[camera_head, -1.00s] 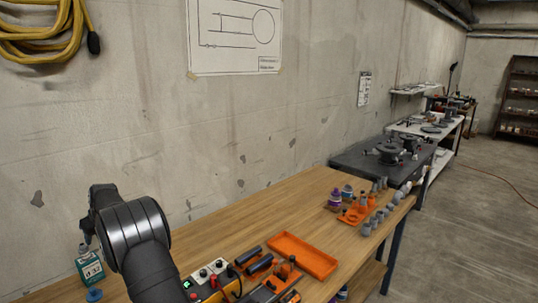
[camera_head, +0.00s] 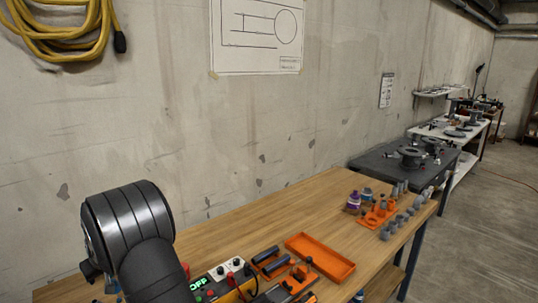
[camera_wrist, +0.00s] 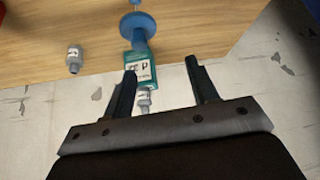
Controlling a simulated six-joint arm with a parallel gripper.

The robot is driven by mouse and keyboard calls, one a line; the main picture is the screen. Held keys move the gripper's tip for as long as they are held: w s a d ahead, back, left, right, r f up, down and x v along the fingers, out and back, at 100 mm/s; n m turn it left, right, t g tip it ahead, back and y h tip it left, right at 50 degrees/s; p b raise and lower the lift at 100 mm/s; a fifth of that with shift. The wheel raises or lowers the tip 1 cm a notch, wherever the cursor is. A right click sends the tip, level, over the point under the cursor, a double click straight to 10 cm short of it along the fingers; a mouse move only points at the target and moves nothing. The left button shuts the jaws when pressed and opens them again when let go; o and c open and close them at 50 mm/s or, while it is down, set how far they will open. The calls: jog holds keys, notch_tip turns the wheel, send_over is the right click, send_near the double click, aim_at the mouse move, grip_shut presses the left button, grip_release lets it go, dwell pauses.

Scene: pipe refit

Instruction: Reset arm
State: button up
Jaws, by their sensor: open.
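My gripper (camera_wrist: 162,70) shows in the wrist view with its two dark fingers spread apart and nothing held between them. A teal bottle with a white label (camera_wrist: 143,68) lies in line with the left finger, which overlaps it in the picture. I cannot tell whether they touch. A blue round piece (camera_wrist: 137,24) is just above the bottle in that view. In the head view my dark arm stands at the lower left, and its fingers cannot be made out.
A small grey bottle (camera_wrist: 74,60) is left of the teal one. On the wooden bench (camera_head: 270,221) are an empty orange tray (camera_head: 319,257), a control box reading OFF (camera_head: 199,284), and an orange rack (camera_head: 378,214) among grey fittings. The bench behind the tray is clear.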

jog(key=shift+s+d+f, duration=0.15)
jog(key=shift+s+f, duration=0.05)
jog(key=shift+s, duration=0.25)
jog(key=shift+s+d+f, duration=0.1)
jog(key=shift+s+f, duration=0.05)
jog(key=shift+s, duration=0.25)
